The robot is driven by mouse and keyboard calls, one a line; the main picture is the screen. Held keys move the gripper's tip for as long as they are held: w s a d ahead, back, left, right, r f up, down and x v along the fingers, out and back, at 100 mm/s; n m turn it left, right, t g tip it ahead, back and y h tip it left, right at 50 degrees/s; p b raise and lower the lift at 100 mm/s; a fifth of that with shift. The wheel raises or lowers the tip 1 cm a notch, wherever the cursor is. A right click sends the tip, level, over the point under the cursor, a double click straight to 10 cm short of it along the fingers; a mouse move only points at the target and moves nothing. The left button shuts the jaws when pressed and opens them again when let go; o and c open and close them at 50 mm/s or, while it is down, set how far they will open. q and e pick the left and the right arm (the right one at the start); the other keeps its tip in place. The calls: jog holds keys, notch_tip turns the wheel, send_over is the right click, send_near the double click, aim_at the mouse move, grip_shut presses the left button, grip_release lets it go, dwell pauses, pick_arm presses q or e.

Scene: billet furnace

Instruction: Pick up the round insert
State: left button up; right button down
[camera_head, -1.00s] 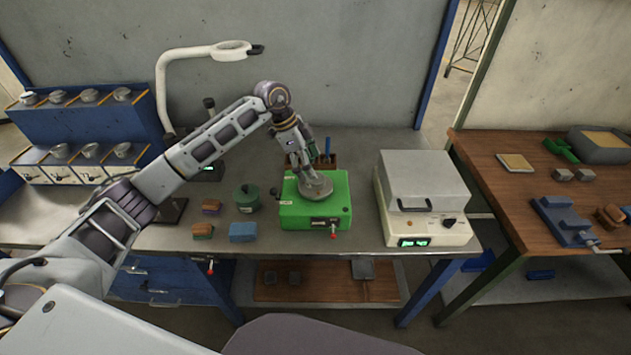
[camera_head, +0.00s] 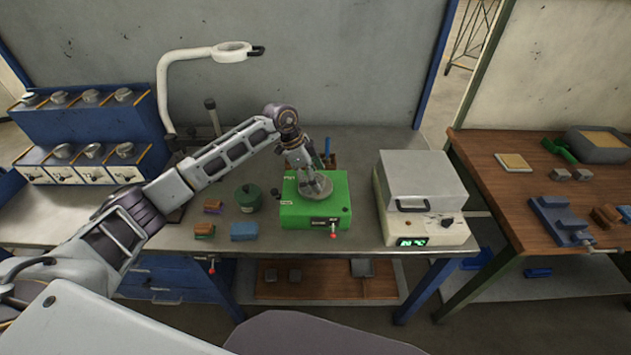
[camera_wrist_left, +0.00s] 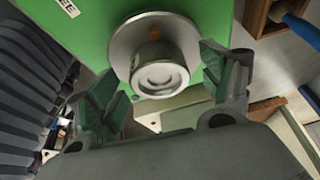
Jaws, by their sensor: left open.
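The round insert (camera_head: 318,190), a grey metal disc with a shorter cylinder rising from its middle, sits on top of the green box (camera_head: 325,212). In the left wrist view the round insert (camera_wrist_left: 160,76) shows nearly whole, with its cylinder facing the camera. My left gripper (camera_head: 309,180) is over the insert in the head view and hides part of it. In the left wrist view my left gripper (camera_wrist_left: 160,62) is open, with one finger on each side of the cylinder. I cannot tell whether a finger touches it. My right gripper is not in view.
A grey and white oven-like unit (camera_head: 424,200) stands right of the green box. A dark green pot (camera_head: 248,200) and small coloured blocks (camera_head: 243,231) lie to its left. A white lamp arm (camera_head: 163,95) rises behind. A wooden table (camera_head: 505,190) is at the right.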

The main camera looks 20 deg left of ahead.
pick_arm(q)
jog(key=c, duration=1.6)
jog(key=shift+r, duration=0.1)
jog(key=shift+c, duration=0.2)
jog(key=shift+w+r, duration=0.1)
jog(key=shift+r, duration=0.85)
notch_tip(320, 180, up, 6)
jog(key=shift+r+b, duration=0.2)
jog(key=shift+b, duration=0.6)
jog(key=shift+r, duration=0.85)
